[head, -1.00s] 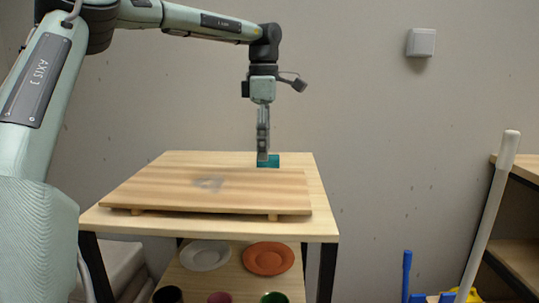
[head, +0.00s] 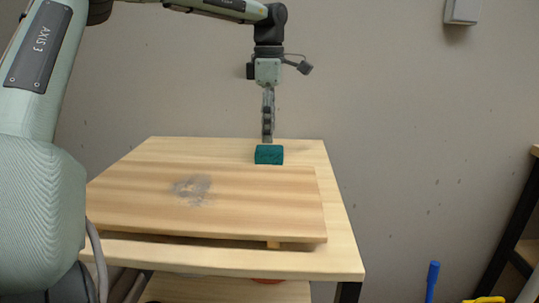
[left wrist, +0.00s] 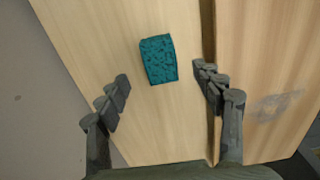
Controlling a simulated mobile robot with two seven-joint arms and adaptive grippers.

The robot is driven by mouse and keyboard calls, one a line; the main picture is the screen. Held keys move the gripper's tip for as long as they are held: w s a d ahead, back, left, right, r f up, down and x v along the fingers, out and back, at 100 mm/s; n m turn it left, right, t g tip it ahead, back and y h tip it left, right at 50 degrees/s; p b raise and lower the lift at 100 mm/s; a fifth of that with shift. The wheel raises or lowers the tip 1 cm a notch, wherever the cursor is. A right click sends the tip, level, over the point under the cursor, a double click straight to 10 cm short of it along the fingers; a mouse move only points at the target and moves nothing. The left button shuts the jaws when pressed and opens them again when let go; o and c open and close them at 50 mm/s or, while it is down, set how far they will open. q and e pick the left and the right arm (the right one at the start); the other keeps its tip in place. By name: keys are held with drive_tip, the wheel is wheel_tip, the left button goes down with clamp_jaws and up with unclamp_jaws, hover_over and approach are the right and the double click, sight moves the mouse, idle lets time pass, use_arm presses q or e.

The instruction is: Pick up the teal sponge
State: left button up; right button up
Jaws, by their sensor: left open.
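The teal sponge (head: 269,155) lies on the light wooden table behind the raised board, near the table's far edge. My left gripper (head: 267,138) points down just above the sponge in the head view, seen edge-on. In the left wrist view the gripper (left wrist: 163,88) is open, its two fingers spread wide. The sponge (left wrist: 158,59) shows there whole, slightly beyond the fingertips and between their lines, with nothing held. My right gripper is not in view.
A raised wooden board (head: 250,200) with a grey smudge (head: 193,188) fills most of the table (head: 335,240); its edge lies close to one finger in the wrist view. A blue handle (head: 432,278) stands at lower right. A wall is behind.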

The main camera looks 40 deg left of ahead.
sight(269, 148)
use_arm(q)
wheel_tip(269, 148, down, 4)
drive_tip(key=shift+f, duration=0.45)
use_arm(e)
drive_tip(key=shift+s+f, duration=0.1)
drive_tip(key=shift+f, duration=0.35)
use_arm(q)
drive_tip(key=shift+c, duration=1)
drive_tip(key=c, duration=0.8)
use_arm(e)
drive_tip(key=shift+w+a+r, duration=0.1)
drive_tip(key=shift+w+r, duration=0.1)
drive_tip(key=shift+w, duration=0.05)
use_arm(q)
drive_tip(key=shift+r, duration=0.15)
drive_tip(key=shift+c, duration=0.2)
